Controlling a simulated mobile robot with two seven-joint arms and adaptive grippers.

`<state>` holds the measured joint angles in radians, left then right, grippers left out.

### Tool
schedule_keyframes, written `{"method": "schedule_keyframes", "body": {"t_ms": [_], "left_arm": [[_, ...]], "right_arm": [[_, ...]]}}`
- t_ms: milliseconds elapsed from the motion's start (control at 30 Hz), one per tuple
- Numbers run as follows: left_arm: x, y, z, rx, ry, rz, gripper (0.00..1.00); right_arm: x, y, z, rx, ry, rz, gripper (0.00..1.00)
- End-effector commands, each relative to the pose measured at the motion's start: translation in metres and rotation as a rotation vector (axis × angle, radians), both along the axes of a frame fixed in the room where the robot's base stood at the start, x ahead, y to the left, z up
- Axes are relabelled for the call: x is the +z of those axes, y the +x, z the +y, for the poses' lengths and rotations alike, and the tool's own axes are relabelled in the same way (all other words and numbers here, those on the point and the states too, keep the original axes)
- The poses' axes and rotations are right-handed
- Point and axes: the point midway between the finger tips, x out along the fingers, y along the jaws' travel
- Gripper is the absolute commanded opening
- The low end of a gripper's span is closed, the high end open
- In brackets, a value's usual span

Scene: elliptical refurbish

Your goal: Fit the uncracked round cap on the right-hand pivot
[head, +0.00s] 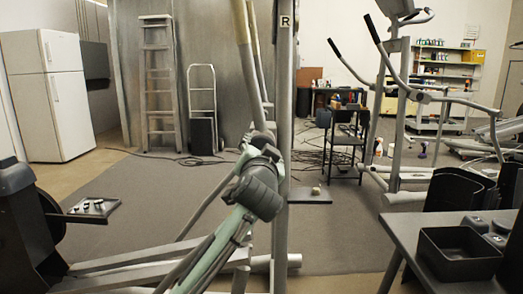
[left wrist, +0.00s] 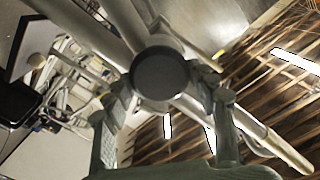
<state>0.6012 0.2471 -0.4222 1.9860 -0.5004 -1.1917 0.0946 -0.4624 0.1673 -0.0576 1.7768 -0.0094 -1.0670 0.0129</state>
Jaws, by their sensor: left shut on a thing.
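The elliptical's upright post (head: 284,100), marked R near its top, stands in the middle of the head view. My left gripper (head: 263,148) is raised beside this post, at the joint where the grey handle arm meets it. In the left wrist view a dark round cap (left wrist: 160,75) sits between the two fingers of my left gripper (left wrist: 166,84), which is shut on it. The cap's flat face is toward the camera, with grey tubes behind it. No crack shows. I cannot tell whether it is seated on the pivot, which is hidden behind it. My right gripper is not in view.
At the right a grey table (head: 415,240) holds a black tray (head: 458,254) and small dark grey pieces (head: 475,224). A small tray of tools (head: 95,208) lies at the left. Another elliptical (head: 398,110) stands behind at the right. Open carpet lies left of the post.

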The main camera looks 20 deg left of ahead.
Motion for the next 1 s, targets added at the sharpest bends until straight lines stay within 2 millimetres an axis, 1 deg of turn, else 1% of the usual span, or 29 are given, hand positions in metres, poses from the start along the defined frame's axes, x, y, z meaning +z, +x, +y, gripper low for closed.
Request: {"method": "schedule_keyframes", "body": {"t_ms": [467, 500, 667, 1000], "left_arm": [[0.0007, 0.0038, 0.0011, -0.001, -0.001, -0.002, 0.11], [0.0008, 0.0039, 0.001, -0.001, -0.001, -0.002, 0.6], [0.0006, 0.0038, 0.0012, 0.0, 0.0, -0.001, 0.8], [0.0, 0.0024, 0.0004, -0.001, 0.0, -0.001, 0.81]], "right_arm": [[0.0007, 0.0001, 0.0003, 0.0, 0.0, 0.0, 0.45], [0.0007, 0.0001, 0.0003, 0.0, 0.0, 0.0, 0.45], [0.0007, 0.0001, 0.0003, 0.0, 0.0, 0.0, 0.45], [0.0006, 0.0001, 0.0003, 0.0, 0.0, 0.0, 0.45]]}}
